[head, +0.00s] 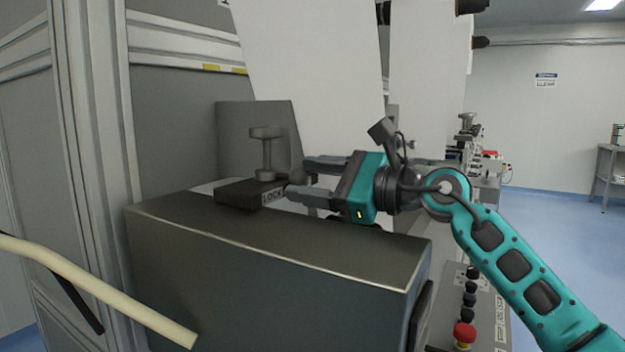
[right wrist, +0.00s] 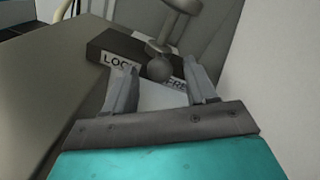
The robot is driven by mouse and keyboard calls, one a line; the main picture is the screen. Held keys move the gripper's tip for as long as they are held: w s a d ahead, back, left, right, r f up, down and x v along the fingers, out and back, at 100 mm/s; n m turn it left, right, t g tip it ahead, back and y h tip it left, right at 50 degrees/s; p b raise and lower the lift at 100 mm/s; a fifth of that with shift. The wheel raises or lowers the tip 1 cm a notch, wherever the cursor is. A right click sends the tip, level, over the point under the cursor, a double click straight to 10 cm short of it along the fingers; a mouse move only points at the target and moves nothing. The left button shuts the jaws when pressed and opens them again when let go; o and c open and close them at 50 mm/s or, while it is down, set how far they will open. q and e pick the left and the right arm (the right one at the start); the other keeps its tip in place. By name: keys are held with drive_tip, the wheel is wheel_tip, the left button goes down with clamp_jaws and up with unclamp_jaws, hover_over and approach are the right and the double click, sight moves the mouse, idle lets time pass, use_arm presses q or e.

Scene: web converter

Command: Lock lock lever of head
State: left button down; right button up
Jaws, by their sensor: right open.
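The lock lever (head: 267,150) is a grey post with a flat cap, standing on a dark block with a white "LOCK" label (head: 272,195). A ball knob (head: 297,176) sticks out from it toward my right gripper. My right gripper (head: 305,180) is open, with its fingers pointing at the knob. In the right wrist view the knob (right wrist: 160,68) sits between and just beyond the two fingertips (right wrist: 160,85), in front of the label, which reads "LOC" and "FRE" with its middle hidden. Whether a finger touches the knob cannot be told. My left gripper is not in view.
The block stands on a dark metal housing (head: 270,250) with a straight front edge. A white web (head: 310,70) hangs behind it. A red emergency button (head: 464,334) sits on a panel lower right. A cream bar (head: 100,290) crosses the lower left.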

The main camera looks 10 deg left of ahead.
drive_tip(key=b+v, duration=0.1)
drive_tip(key=v, duration=1.2)
drive_tip(key=shift+f+b, duration=0.1)
drive_tip(key=shift+b, duration=0.25)
